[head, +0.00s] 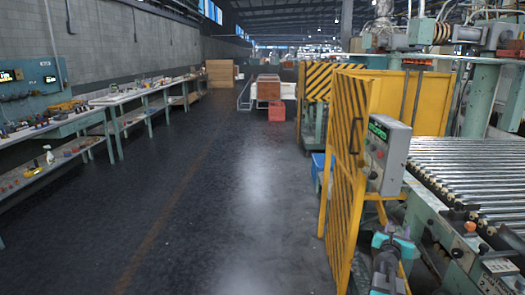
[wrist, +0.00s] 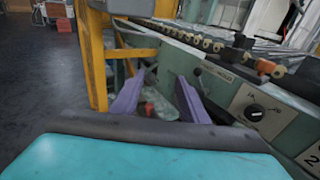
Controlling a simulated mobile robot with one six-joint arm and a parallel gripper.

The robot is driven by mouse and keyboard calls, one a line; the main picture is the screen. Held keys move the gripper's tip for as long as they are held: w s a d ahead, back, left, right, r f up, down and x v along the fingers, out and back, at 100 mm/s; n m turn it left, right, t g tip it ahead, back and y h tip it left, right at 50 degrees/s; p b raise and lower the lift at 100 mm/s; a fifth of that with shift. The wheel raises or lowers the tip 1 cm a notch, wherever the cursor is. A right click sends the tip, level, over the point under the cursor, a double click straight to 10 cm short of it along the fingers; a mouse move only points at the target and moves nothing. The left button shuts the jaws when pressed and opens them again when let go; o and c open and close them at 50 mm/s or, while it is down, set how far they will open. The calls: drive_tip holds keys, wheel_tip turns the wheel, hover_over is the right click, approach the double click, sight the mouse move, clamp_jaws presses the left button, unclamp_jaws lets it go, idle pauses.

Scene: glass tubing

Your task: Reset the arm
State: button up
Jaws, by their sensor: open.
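My gripper (wrist: 160,80) shows in the wrist view as two purple fingers, spread apart with a gap between them. Nothing is held between the fingertips. The teal and dark parts of my arm (head: 389,258) show at the lower right of the head view, in front of the roller conveyor's side. In the wrist view the fingers point toward the green side frame of the conveyor (wrist: 240,85). A pale greenish shape with a red spot shows low between the fingers; I cannot tell what it is.
A yellow and black striped guard panel (head: 345,165) with a grey control box (head: 388,155) stands left of the roller conveyor (head: 470,175). Workbenches (head: 95,120) line the left wall. A red crate (head: 277,113) stands far down the aisle. The dark floor (head: 215,190) between is clear.

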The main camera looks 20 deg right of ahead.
drive_tip(key=w+a+f+y, duration=0.2)
drive_tip(key=w+a+f, duration=0.2)
drive_tip(key=a+f, duration=0.45)
drive_tip(key=w+a+f+y, duration=0.2)
drive_tip(key=w+a+f, duration=0.1)
drive_tip(key=a+f, duration=0.6)
drive_tip(key=s+a+f+m+g+y, duration=0.1)
drive_tip(key=s+a+f+m+g, duration=0.15)
drive_tip(key=a+f, duration=0.55)
drive_tip(key=s+a+f+m+g+y, duration=0.1)
drive_tip(key=s+a+f+m, duration=0.25)
drive_tip(key=a+f, duration=0.5)
drive_tip(key=s+a+f+m+g+y, duration=0.1)
drive_tip(key=s+a+f+m+g, duration=0.25)
drive_tip(key=s+a+f, duration=0.5)
drive_tip(key=s+a+f+m+g+y, duration=0.25)
drive_tip(key=s+a+f+m, duration=0.3)
drive_tip(key=s, duration=0.55)
drive_tip(key=s+a+m+g+y, duration=0.2)
drive_tip(key=s+a+m+g, duration=0.1)
drive_tip(key=s, duration=0.4)
drive_tip(key=s+a+m+g+y, duration=0.1)
drive_tip(key=s+a+m+g, duration=0.2)
drive_tip(key=s+a+m, duration=0.3)
drive_tip(key=shift+s+f+m+y, duration=0.2)
drive_tip(key=shift+s+m+y, duration=0.2)
drive_tip(key=shift+m, duration=0.4)
